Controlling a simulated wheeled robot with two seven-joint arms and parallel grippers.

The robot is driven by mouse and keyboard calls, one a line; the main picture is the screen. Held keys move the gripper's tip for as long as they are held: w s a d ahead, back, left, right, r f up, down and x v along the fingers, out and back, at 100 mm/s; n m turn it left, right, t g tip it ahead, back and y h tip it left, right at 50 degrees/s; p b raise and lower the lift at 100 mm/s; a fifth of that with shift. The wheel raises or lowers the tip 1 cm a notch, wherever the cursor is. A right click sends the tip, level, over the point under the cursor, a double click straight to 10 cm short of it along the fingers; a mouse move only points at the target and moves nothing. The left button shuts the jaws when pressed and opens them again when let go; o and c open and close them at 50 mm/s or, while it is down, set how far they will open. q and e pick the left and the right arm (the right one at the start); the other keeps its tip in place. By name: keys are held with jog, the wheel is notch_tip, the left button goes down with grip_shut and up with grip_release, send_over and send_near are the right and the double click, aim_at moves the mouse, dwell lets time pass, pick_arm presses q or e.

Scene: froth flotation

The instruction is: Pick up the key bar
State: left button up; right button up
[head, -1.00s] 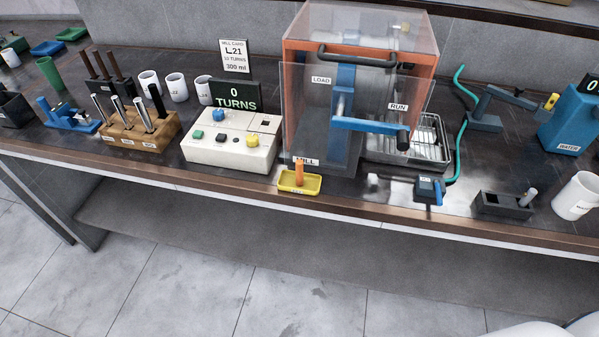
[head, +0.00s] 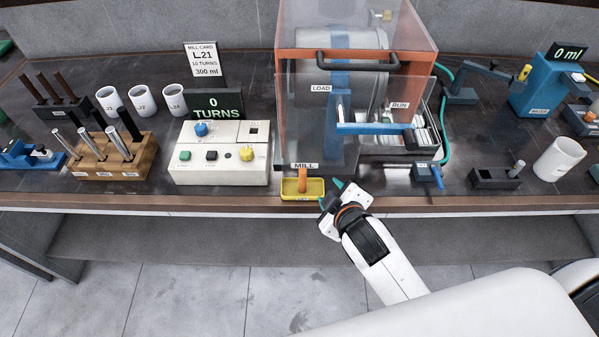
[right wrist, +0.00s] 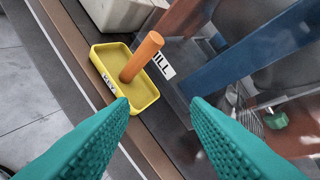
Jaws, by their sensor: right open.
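The key bar (head: 303,181) is a short orange rod standing up in a small yellow tray (head: 289,195) at the bench's front edge, just below the MILL label. In the right wrist view the orange key bar (right wrist: 142,57) rises from the yellow tray (right wrist: 103,55), leaning in the picture, ahead of the fingertips. My right gripper (head: 331,190) is just right of the tray, open and empty. Its two teal fingers (right wrist: 160,102) are spread wide in the wrist view, with the bar beyond them and not touched. My left gripper is not in view.
The mill (head: 285,120) with its clear guard and blue latch arm stands right behind the tray. The white control box (head: 219,173) is to the left. A small blue device (head: 427,174) and a dark holder (head: 495,178) are to the right. Floor space in front is free.

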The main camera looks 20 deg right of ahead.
jog(key=w+a+r+n+t+y, duration=0.4)
jog(key=a+r+n, duration=0.2)
jog(key=r+n, duration=0.3)
jog(key=w+a+r+n+t+y, duration=0.45)
jog(key=r+n, duration=0.35)
jog(key=r, duration=0.4)
jog(key=s+a+r+n+g+y, duration=0.25)
jog(key=a+n+g+y, duration=0.4)
jog(key=n, duration=0.65)
jog(key=s+a+r+n+g+y, duration=0.1)
jog(key=s+a+n+g+y, duration=0.2)
jog(key=a+n+g+y, duration=0.65)
jog(key=n+g+h, duration=0.4)
jog(key=n+h, duration=2)
send_near(303, 170)
notch_tip(303, 170, down, 11)
jog(key=p, duration=0.4)
jog(key=shift+a+f, duration=0.1)
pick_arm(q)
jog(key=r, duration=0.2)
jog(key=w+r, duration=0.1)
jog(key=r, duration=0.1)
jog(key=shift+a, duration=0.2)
pick_arm(e)
grip_shut()
